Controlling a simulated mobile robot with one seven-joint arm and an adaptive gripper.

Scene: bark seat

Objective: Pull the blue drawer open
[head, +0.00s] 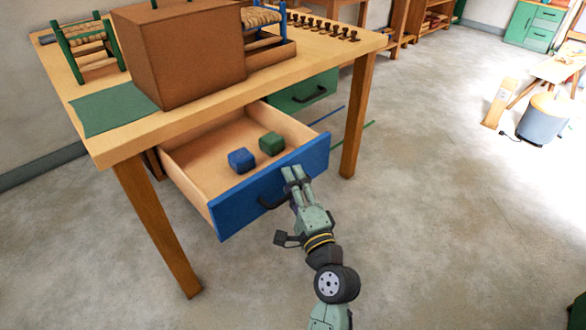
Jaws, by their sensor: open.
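The blue drawer (240,199) under the wooden table is pulled well out, and its inside shows. A blue block (241,160) and a green block (272,143) lie in it. Its dark handle (270,203) is on the blue front. My gripper (293,176) is at the front's upper edge, to the right of the handle's visible part. Its fingers are open. They partly hide the handle's right end, and I cannot tell whether they touch the drawer.
The wooden table (225,101) carries a brown box (180,55), a green cloth (112,108) and small chairs. Table legs stand on both sides of the open drawer.

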